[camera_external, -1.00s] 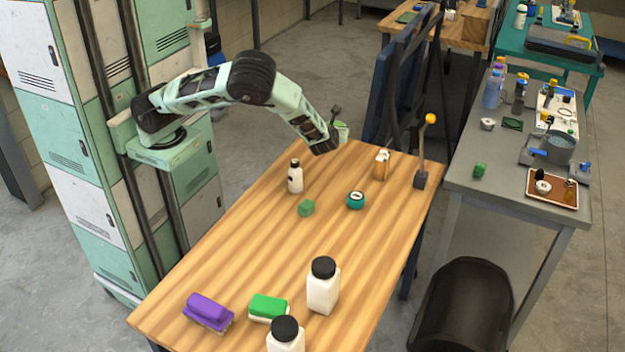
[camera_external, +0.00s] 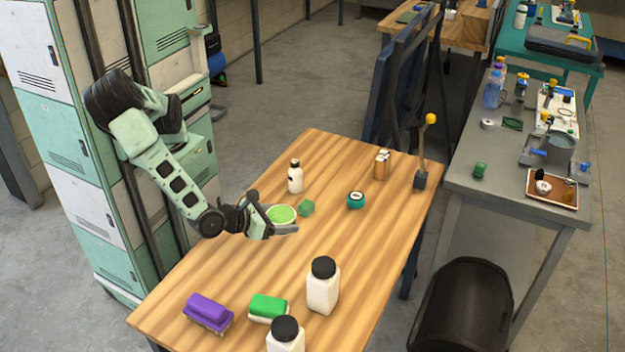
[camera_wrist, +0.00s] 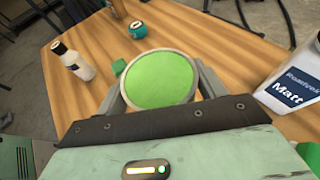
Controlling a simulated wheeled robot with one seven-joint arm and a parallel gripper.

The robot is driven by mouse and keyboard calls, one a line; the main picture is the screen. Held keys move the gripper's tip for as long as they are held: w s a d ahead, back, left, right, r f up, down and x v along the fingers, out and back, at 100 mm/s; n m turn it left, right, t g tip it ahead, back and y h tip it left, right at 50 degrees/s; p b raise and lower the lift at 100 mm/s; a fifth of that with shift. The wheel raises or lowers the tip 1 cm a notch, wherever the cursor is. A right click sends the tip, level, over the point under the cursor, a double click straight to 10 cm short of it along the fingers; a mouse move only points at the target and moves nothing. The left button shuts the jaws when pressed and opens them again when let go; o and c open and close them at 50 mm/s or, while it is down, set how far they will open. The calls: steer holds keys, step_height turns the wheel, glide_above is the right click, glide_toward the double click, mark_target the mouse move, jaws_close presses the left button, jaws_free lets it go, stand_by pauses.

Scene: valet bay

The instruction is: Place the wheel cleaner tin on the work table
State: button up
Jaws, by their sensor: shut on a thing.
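The wheel cleaner tin (camera_external: 281,215) is round, with a green top and a pale rim. My gripper (camera_external: 281,222) is shut on it over the left side of the wooden work table (camera_external: 240,285). In the wrist view the tin (camera_wrist: 159,80) sits upright between the two fingers, its green top facing the camera. The tin's underside is hidden, so I cannot tell whether it touches the table.
A green cube (camera_external: 306,208) is close to the tin's right. A white bottle (camera_external: 295,177) stands behind, and a teal round container (camera_external: 356,200) is farther right. The table's middle is clear.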

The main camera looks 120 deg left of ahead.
mark_target(218, 277)
steer(key=s+d+m+t+h, duration=0.45)
steer(key=s+d, duration=0.65)
steer(key=d, duration=0.5)
steer(key=shift+m+g+y, duration=0.25)
step_height(218, 277, down, 10)
steer(key=shift+w+a+r+b, duration=0.1)
steer(key=shift+w+b, duration=0.05)
steer(key=shift+b, duration=0.8)
steer(key=o, duration=1.1)
steer(key=shift+r, duration=0.1)
steer(key=v, duration=1.2)
